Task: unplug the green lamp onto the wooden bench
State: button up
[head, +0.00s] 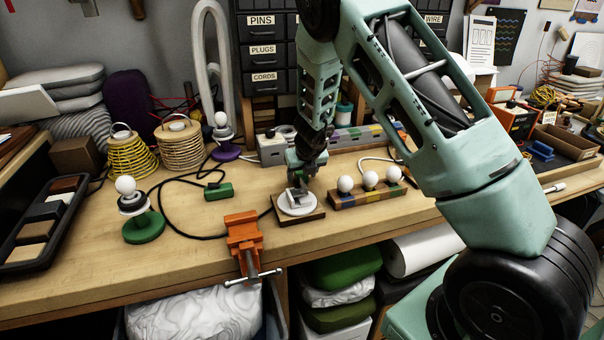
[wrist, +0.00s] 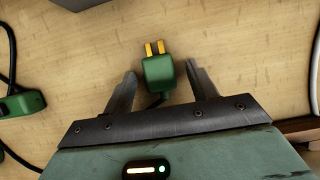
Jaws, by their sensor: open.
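The green lamp (head: 142,226), with a green base and a white bulb, stands upright on the wooden bench (head: 190,260) at the left. Its black cord loops right past a green inline switch (head: 218,191), which also shows in the wrist view (wrist: 22,104). A green plug (wrist: 157,76) with two bare brass prongs lies between the fingers of my gripper (wrist: 160,69), over bare bench wood. The prongs are in no socket. My gripper is open, with gaps on both sides of the plug.
A white disc on a dark wooden plate (head: 312,215) lies by my gripper. A block with three white bulbs (head: 372,194) sits to its right, a grey socket box (head: 271,150) behind. An orange vise (head: 244,238) grips the front edge.

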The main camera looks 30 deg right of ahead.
jog(key=p+v, duration=0.7)
jog(key=v, duration=1)
jog(key=s+a+r+n+g+y, duration=0.1)
jog(key=s+a+r+n+y, duration=0.1)
jog(key=s+a+n, duration=0.65)
jog(key=s+a+r+n+g+y, duration=0.2)
jog(key=s+a+n+y, duration=0.15)
jog(key=a+n, duration=1)
jog(key=s+a+r+n+g+h, duration=0.1)
jog(key=s+a+n, duration=0.1)
jog(key=s+n, duration=0.8)
jog(key=s+a+r+n+g+h+b, duration=0.1)
jog(key=s+a+n+h, duration=0.1)
jog(key=s+n, duration=0.8)
jog(key=n, duration=0.5)
jog(key=shift+a+r, duration=0.3)
jog(key=shift+a, duration=0.05)
jog(key=shift+h, duration=0.25)
